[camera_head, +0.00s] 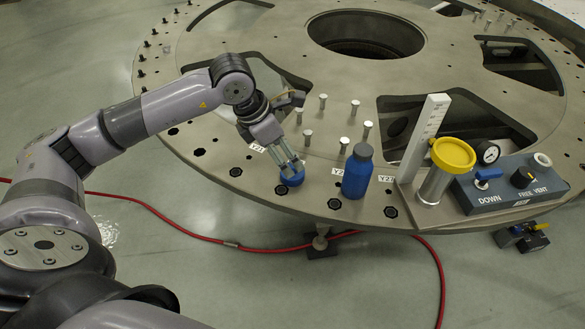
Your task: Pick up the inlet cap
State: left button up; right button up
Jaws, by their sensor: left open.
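A small round blue cap (292,179), which looks to be the inlet cap, sits on the turret plate (330,180) near its front rim, left of a blue bottle (357,172). My left gripper (290,166) points down at the cap with its fingers open. Its fingertips are at the cap's top and hide part of it. I cannot tell whether they touch it. My right gripper is not in view.
Several upright metal pins (323,102) stand behind the cap. The plate has large cutouts. A red hose (190,232) lies on the floor.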

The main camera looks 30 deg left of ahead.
aim_at(291, 165)
pick_arm(q)
jog(key=shift+x, duration=0.9)
jog(key=shift+w+f+p, duration=0.25)
jog(key=shift+f+p, duration=0.2)
jog(key=shift+f, duration=0.05)
jog(key=p+x, duration=0.1)
jog(key=x, duration=0.3)
jog(key=shift+w+a+f, duration=0.1)
jog(key=shift+a+f, duration=0.05)
jog(key=shift+f, duration=0.05)
jog(key=shift+c, duration=0.2)
jog(key=c, duration=0.9)
jog(key=shift+r, duration=0.1)
